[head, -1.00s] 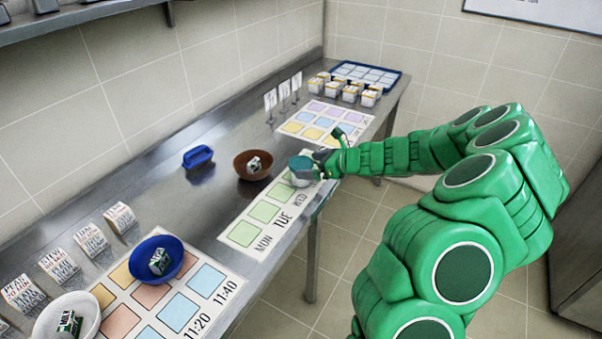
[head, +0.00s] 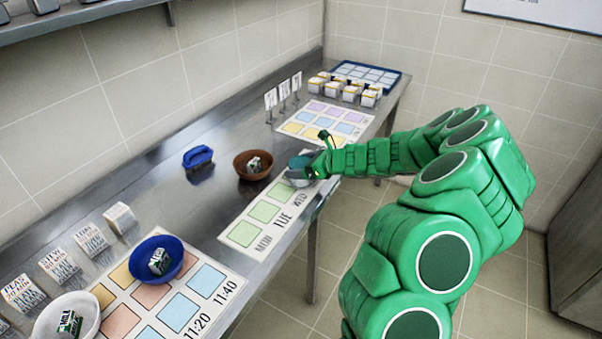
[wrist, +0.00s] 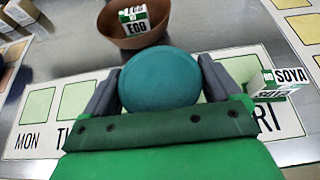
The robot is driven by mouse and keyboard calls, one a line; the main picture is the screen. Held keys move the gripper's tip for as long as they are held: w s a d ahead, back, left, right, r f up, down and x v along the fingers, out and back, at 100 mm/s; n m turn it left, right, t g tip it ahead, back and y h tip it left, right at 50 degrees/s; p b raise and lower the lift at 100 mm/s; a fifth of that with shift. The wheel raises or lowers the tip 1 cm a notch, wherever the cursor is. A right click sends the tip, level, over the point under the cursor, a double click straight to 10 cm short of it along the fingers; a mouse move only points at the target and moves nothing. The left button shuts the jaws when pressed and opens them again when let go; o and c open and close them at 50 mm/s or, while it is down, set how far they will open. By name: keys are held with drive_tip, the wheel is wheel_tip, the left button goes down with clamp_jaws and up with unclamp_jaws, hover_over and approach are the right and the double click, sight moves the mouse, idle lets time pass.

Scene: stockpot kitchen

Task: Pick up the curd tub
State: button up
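The curd tub, a round tub with a teal lid, stands on the weekday strip; it shows in the head view (head: 299,162) and from above in the wrist view (wrist: 160,78). My gripper (wrist: 160,85) reaches it from the front, with one dark finger on its left and one on its right. Both fingers lie very close to the tub's sides; whether they press on it cannot be told. In the head view my gripper (head: 306,172) partly covers the tub. The tub's lower body is mostly hidden.
A brown bowl (head: 241,171) holding an EGG carton (wrist: 134,19) stands just behind the tub. A SOYA carton (wrist: 270,83) is close on the right. A blue brush (head: 198,155), blue bowl (head: 175,250) and white bowl (head: 47,313) stand left. The counter's front edge is near.

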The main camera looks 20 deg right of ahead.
drive_tip(key=c, duration=0.5)
